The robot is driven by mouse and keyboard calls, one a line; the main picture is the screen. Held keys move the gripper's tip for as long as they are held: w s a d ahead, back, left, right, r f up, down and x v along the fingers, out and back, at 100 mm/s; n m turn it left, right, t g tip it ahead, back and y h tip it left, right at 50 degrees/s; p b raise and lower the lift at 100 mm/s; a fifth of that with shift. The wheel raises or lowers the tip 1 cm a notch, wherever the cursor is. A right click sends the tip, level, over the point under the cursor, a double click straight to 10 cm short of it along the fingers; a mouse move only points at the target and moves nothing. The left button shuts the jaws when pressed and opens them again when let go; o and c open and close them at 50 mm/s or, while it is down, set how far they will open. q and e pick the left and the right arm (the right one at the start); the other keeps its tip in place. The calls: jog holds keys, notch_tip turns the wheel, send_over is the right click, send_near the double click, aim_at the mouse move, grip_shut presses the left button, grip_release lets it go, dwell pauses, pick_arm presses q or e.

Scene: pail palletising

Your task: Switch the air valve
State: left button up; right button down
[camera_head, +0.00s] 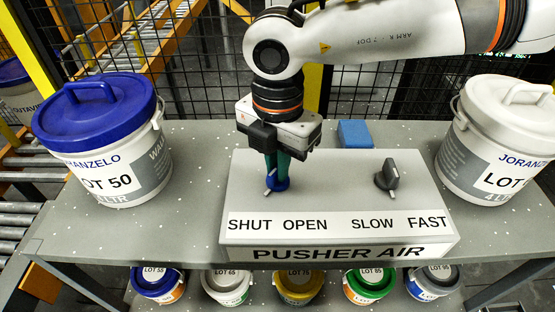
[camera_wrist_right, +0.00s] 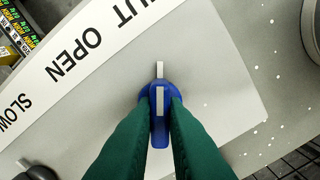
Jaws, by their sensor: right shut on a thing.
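The air valve is a blue knob (camera_head: 278,183) with a white pointer, on the left of a grey box labelled PUSHER AIR (camera_head: 335,192). My right gripper (camera_head: 277,174) comes down from above with its green fingers shut on the knob. In the right wrist view the blue knob (camera_wrist_right: 158,104) sits between the two green fingertips (camera_wrist_right: 158,110), which partly cover it. The white pointer (camera_wrist_right: 160,70) points towards the SHUT side of the label strip (camera_head: 330,223). My left gripper is not in view.
A dark knob (camera_head: 387,175) stands on the box above SLOW and FAST. A blue-lidded pail (camera_head: 100,140) is at left, a white pail (camera_head: 500,140) at right. A blue block (camera_head: 355,133) lies behind the box. Several pails stand below; black mesh fencing (camera_head: 400,95) runs behind.

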jog(key=shift+f+n+b, duration=0.15)
jog(key=shift+n+b, duration=0.25)
jog(key=shift+b, duration=0.45)
jog(key=n+b, duration=0.5)
jog(key=b, duration=0.2)
jog(key=shift+n, duration=0.3)
jog(key=n+b, duration=0.2)
jog(key=n, duration=0.1)
jog(key=shift+n, duration=0.3)
jog(key=shift+r+n+b, duration=0.2)
jog(key=shift+n+b, duration=0.7)
jog(key=shift+n, duration=1)
jog(key=c, duration=1.5)
grip_release()
jog(key=shift+o, duration=0.2)
